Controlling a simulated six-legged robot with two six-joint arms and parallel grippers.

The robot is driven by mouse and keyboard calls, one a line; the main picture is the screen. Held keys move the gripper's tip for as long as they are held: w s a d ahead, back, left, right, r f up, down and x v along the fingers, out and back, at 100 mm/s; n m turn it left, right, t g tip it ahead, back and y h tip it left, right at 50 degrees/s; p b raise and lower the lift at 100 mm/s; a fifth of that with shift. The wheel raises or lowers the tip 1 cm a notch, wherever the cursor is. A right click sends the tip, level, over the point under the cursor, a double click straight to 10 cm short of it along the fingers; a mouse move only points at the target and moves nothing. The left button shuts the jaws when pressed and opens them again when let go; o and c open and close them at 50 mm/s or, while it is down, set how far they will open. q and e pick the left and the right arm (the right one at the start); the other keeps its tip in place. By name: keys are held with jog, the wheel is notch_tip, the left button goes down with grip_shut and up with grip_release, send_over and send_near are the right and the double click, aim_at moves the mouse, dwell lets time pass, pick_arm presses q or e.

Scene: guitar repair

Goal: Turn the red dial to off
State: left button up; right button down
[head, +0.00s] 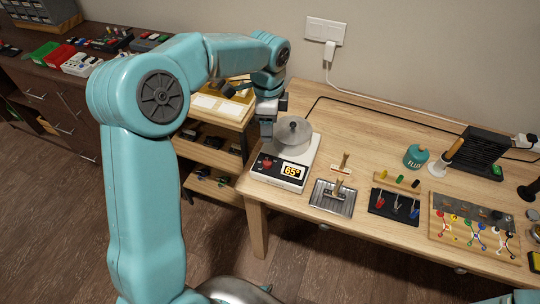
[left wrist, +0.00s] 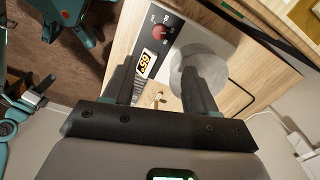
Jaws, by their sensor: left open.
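The red dial (head: 267,161) is on the front left of a white hot-plate unit (head: 311,158) at the table's left end. Beside it a display (head: 292,170) reads 65°. A round grey pan (head: 293,132) sits on top of the unit. My left gripper (head: 267,132) is open and empty, above the unit's rear left corner, behind the dial and apart from it. In the left wrist view the dial (left wrist: 160,31) shows beyond the fingertips, its pointer too small to read. What looks like my right gripper (left wrist: 38,93) is at that view's left edge, its jaws unclear.
To the right are a grey ridged tray (head: 332,197), a black stand with coloured tools (head: 395,206) and a teal flux jar (head: 416,156). A shelf unit (head: 220,157) stands left of the table. A black cable (head: 375,112) runs along the table's back.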

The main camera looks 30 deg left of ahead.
aim_at(267, 162)
pick_arm(q)
jog(key=f, duration=1.3)
jog(key=shift+s+a+f, duration=0.15)
jog(key=shift+s+f, duration=0.15)
jog(key=shift+f, duration=0.05)
jog(key=shift+w+f, duration=0.1)
jog(key=shift+f, duration=0.2)
jog(key=c, duration=1.1)
